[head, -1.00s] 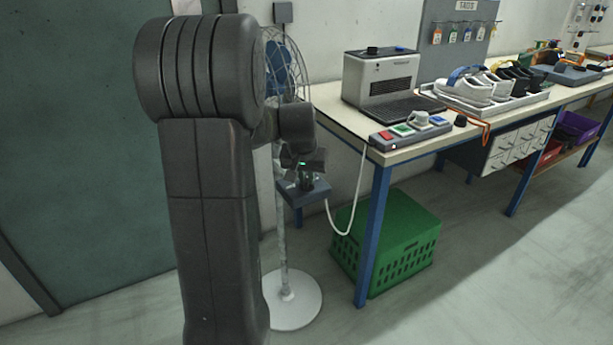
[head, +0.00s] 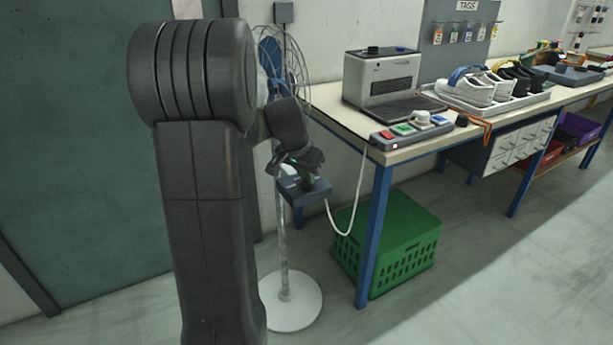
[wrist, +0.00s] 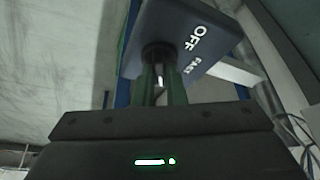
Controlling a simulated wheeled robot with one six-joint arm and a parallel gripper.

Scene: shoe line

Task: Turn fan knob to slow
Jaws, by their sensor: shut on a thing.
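The standing fan (head: 285,75) has a blue-grey control box (head: 318,190) on its pole, beside the workbench corner. My gripper (head: 306,181) is at the box in the head view, tilted. In the wrist view the box (wrist: 180,22) shows the words OFF and FAST; a slow label is not visible. The dark round fan knob (wrist: 158,53) stands out from the box face. My gripper's fingers (wrist: 160,78) are shut on the knob, one on each side. A white mark shows between the fingers. Which setting it points to I cannot tell.
The workbench (head: 340,125) stands right of the fan, with a button strip (head: 408,132) and a grey machine (head: 380,78) on it. A green crate (head: 390,245) is under it. A white cable (head: 352,205) hangs beside the box. The floor at lower right is clear.

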